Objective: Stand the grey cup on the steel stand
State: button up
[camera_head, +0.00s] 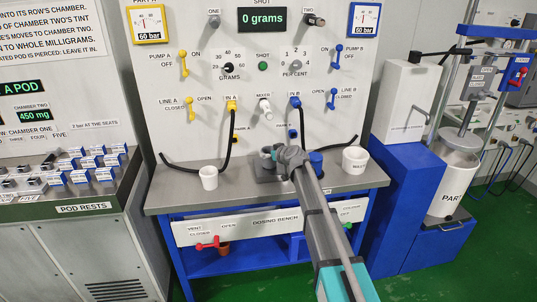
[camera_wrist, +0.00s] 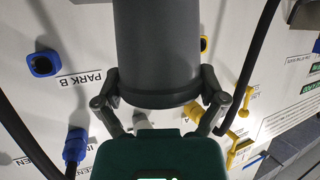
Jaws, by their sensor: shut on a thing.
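The grey cup (camera_wrist: 157,45) is a dark grey cylinder, large in the wrist view, between the two fingers of my gripper (camera_wrist: 160,100). In the head view my gripper (camera_head: 288,157) is over the dosing bench, shut on the grey cup (camera_head: 267,153), which is partly hidden by my gripper and arm. A dark grey plate that looks like the steel stand (camera_head: 260,174) shows just below the cup, under the mixer nozzle (camera_head: 265,110). I cannot tell whether the cup touches it.
A white cup (camera_head: 208,178) stands left on the bench top (camera_head: 178,199), and a wider white cup (camera_head: 355,159) stands right. A blue object (camera_head: 316,160) is close behind my arm. Black hoses hang from the yellow (camera_head: 231,105) and blue (camera_head: 294,102) fittings on either side.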

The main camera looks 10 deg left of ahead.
jog(key=shift+f, duration=0.2)
jog(key=o, duration=0.8)
jog(key=shift+r, duration=0.25)
jog(key=p+v, duration=0.4)
jog(key=v, duration=0.8)
jog(key=shift+f+p, duration=0.1)
jog(key=shift+p, duration=0.25)
